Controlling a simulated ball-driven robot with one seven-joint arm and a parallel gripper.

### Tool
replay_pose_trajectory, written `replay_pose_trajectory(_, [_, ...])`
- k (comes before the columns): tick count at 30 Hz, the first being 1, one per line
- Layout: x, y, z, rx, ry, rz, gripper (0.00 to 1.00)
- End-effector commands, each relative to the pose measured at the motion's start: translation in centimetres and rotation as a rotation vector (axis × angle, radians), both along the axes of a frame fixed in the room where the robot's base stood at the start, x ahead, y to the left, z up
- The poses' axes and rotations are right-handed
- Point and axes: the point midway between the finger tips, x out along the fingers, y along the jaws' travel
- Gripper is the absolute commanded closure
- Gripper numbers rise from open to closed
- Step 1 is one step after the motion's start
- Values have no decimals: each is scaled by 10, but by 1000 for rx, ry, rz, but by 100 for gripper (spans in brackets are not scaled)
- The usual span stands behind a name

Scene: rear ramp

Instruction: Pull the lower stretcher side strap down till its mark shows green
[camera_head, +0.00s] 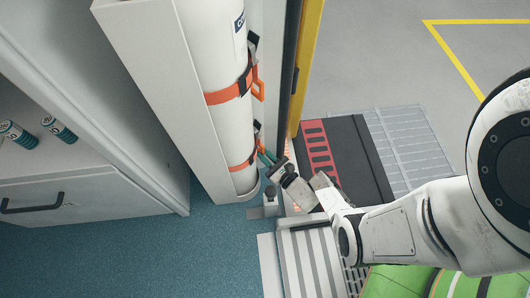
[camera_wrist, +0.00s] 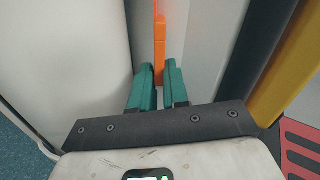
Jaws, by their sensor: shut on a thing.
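A white cylinder (camera_head: 221,125) stands in a white holder with two orange straps around it. The lower orange strap (camera_head: 241,164) crosses the cylinder near its bottom. My gripper (camera_head: 265,157) is at the right end of this strap, beside the cylinder. In the wrist view, the teal fingers of my gripper (camera_wrist: 158,88) are shut on the lower part of an orange strap piece (camera_wrist: 159,40), which runs up between them. The fingers hide its lower end. No green mark can be made out on the strap.
The upper orange strap (camera_head: 229,92) has an orange loop at its right. A yellow post (camera_head: 308,50) stands close to the right of my gripper. A white cabinet (camera_head: 80,190) is at left, and a green padded item (camera_head: 400,282) lies below my arm.

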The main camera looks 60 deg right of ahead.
Motion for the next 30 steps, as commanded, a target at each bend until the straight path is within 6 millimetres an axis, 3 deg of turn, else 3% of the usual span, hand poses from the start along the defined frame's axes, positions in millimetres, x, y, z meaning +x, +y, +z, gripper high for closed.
replay_pose_trajectory(4, [-1,2,-3,0,8,3,100])
replay_pose_trajectory(5, [-1,2,-3,0,8,3,83])
replay_pose_trajectory(12, [-1,1,-2,1,5,1,62])
replay_pose_trajectory(22, [-1,1,5,1,3,0,62])
replay_pose_trajectory(30, [-2,2,43,2,3,1,62])
